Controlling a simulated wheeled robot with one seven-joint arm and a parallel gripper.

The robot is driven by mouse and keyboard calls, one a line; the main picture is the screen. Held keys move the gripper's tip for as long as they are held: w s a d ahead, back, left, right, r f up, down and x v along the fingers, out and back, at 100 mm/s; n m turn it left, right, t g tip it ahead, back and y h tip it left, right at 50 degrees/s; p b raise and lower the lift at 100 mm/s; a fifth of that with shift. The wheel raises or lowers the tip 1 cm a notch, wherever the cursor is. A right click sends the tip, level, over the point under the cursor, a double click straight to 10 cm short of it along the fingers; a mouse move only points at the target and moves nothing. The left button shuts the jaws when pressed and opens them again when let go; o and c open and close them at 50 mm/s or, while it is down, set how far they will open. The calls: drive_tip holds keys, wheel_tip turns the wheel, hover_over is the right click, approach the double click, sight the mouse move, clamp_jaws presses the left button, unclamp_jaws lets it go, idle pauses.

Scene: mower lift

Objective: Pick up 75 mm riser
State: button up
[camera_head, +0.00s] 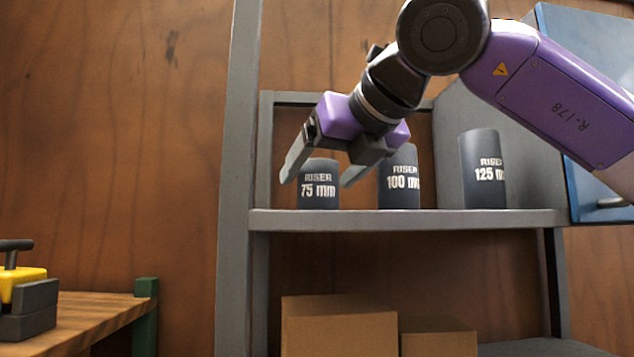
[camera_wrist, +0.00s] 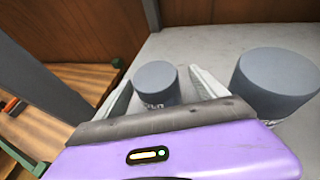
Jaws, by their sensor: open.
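The 75 mm riser (camera_head: 319,186) is a short dark grey cylinder with white lettering, standing upright at the left end of a grey shelf. My gripper (camera_head: 317,180) is open, with one finger to the left of this riser and one to its right in the head view. In the wrist view the 75 mm riser (camera_wrist: 157,84) shows its round top between the two fingertips (camera_wrist: 158,80). The fingers appear apart from it, and its lower part is partly hidden by my gripper.
The 100 mm riser (camera_head: 399,180) stands just right, close to my right finger; it also shows in the wrist view (camera_wrist: 272,85). The 125 mm riser (camera_head: 482,172) stands farther right. A grey shelf post (camera_head: 238,150) rises at left. Cardboard boxes (camera_head: 338,330) sit below.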

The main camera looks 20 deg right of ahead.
sight(310, 185)
drive_tip(key=x, duration=0.2)
drive_tip(key=p+x, duration=0.1)
drive_tip(key=x, duration=0.1)
drive_tip(key=shift+a+f+p, duration=0.1)
drive_tip(key=shift+a+p, duration=0.1)
drive_tip(key=shift+p, duration=0.1)
drive_tip(key=shift+c, duration=0.4)
drive_tip(key=c, duration=1.4)
drive_tip(key=shift+c, duration=1.2)
